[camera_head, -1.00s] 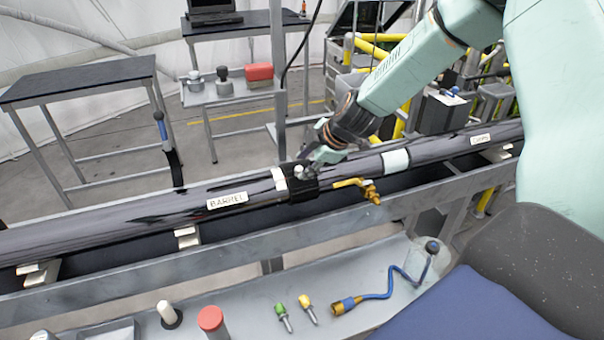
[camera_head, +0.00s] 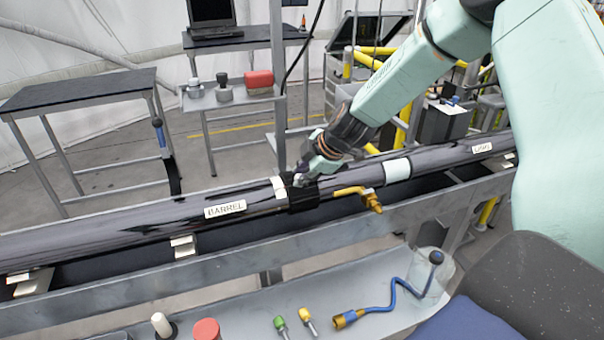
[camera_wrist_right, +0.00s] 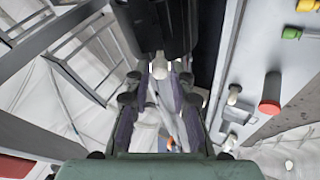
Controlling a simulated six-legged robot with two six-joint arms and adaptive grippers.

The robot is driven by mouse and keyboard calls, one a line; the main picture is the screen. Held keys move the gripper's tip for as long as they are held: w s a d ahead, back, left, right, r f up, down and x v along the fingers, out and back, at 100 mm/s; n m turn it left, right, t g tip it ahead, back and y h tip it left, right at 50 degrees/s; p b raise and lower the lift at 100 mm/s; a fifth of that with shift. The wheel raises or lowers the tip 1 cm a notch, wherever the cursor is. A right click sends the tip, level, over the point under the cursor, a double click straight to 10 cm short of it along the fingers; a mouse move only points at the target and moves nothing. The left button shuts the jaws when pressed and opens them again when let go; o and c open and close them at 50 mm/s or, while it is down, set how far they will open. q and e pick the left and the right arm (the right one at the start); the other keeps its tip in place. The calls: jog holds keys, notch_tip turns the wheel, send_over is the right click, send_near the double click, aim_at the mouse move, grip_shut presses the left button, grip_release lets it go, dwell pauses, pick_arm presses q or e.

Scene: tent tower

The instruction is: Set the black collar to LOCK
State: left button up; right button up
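The black collar (camera_head: 303,196) sits around the long dark tube, right of the BARREL label (camera_head: 225,209) and against a white band (camera_head: 280,187). My right gripper (camera_head: 300,181) reaches down to the collar's top from behind. In the right wrist view, a pale knob (camera_wrist_right: 160,67) on the collar (camera_wrist_right: 150,25) stands between my right fingertips (camera_wrist_right: 160,80). The fingers look apart, with gaps beside the knob; I see no firm grip. No LOCK marking is readable. My left gripper is in neither view.
A brass-ended yellow fitting (camera_head: 372,200) sticks out right of the collar. A grey rail (camera_head: 150,281) runs in front of the tube. The tray below holds a blue hose (camera_head: 385,297), green and yellow plugs (camera_head: 305,316) and a red-capped item (camera_head: 207,329).

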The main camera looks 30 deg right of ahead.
jog(key=shift+a, duration=0.1)
jog(key=shift+c, duration=0.7)
jog(key=shift+d, duration=0.2)
grip_shut()
